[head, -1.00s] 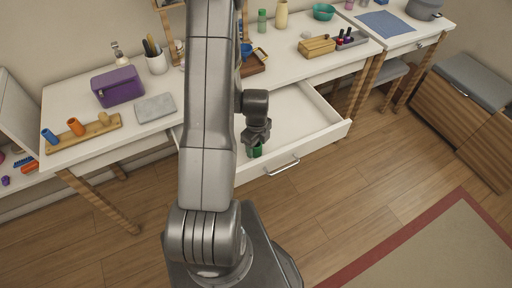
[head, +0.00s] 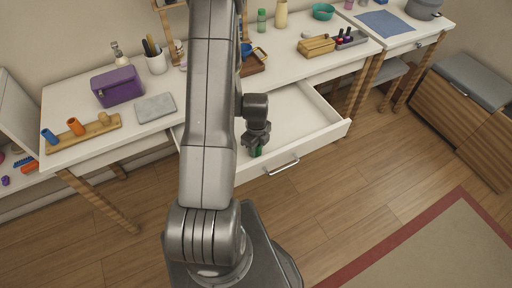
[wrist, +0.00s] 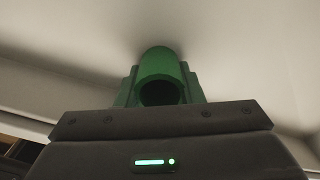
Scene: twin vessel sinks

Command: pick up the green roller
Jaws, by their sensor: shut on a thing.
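The green roller (head: 255,151) is in the open drawer, near its front wall, mostly hidden by my gripper in the head view. My gripper (head: 256,144) points down into the drawer and is shut on the roller. In the wrist view the green roller (wrist: 161,75) shows as a hollow tube with its open end facing the camera, between the fingers of my gripper (wrist: 160,92). I cannot tell whether the roller touches the drawer floor.
The white drawer (head: 318,128) is pulled out, its floor otherwise bare where visible.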

